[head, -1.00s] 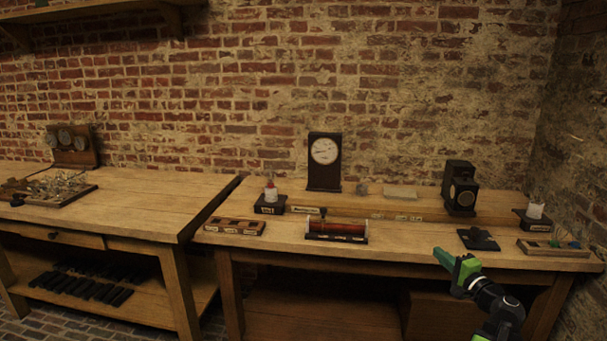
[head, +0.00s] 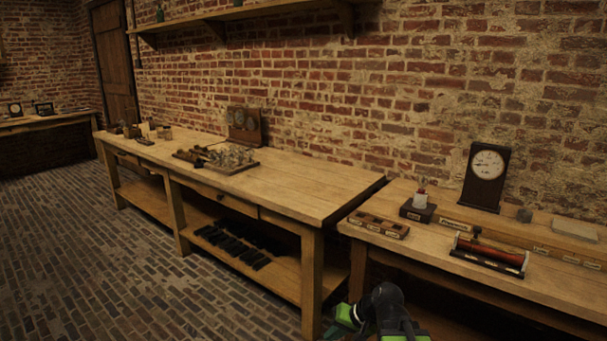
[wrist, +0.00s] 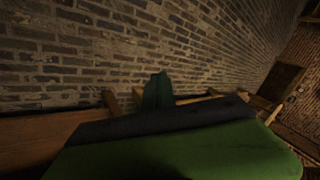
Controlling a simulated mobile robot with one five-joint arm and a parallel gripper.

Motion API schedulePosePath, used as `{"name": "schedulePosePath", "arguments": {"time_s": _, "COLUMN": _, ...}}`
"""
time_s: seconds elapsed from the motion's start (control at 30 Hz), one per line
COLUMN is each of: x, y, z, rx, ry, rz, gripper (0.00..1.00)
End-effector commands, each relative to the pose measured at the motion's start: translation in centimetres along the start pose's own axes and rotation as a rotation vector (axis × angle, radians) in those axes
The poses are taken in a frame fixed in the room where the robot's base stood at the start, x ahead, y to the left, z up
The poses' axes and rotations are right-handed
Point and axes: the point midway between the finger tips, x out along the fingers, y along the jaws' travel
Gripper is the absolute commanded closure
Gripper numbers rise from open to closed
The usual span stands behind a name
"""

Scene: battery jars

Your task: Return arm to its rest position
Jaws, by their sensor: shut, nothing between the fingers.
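My gripper (head: 343,318) shows low in the head view, a green jaw part at the end of a dark folded arm. It is in front of the right bench (head: 460,250), apart from the bench top, and holds nothing. In the wrist view my gripper (wrist: 157,92) is a dark green finger with a large green jaw part below it. It is shut with nothing between the fingers. The lower part of my arm is cut off by the frame edge.
A long left bench (head: 300,190) bears a board of small glass pieces (head: 232,160). Dark bars (head: 235,245) lie on its lower shelf. A dial clock (head: 486,178) and a red coil (head: 490,253) stand on the right bench. Brick floor (head: 80,250) is clear at left.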

Motion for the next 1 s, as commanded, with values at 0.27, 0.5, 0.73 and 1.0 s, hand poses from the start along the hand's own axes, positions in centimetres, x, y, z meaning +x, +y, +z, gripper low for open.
{"name": "schedulePosePath", "arguments": {"time_s": 0.27, "x": -1.2, "y": 7.3, "z": 5.5, "rx": -0.127, "ry": -0.223, "rz": 0.452, "gripper": 1.00}}
{"name": "schedulePosePath", "arguments": {"time_s": 0.5, "x": -8.0, "y": 6.2, "z": 5.0, "rx": -0.114, "ry": -0.277, "rz": 0.531, "gripper": 1.00}}
{"name": "schedulePosePath", "arguments": {"time_s": 0.73, "x": -14.7, "y": 2.1, "z": 3.2, "rx": -0.114, "ry": -0.275, "rz": 0.529, "gripper": 1.00}}
{"name": "schedulePosePath", "arguments": {"time_s": 1.0, "x": -21.7, "y": -2.3, "z": 1.2, "rx": -0.115, "ry": -0.274, "rz": 0.528, "gripper": 1.00}}
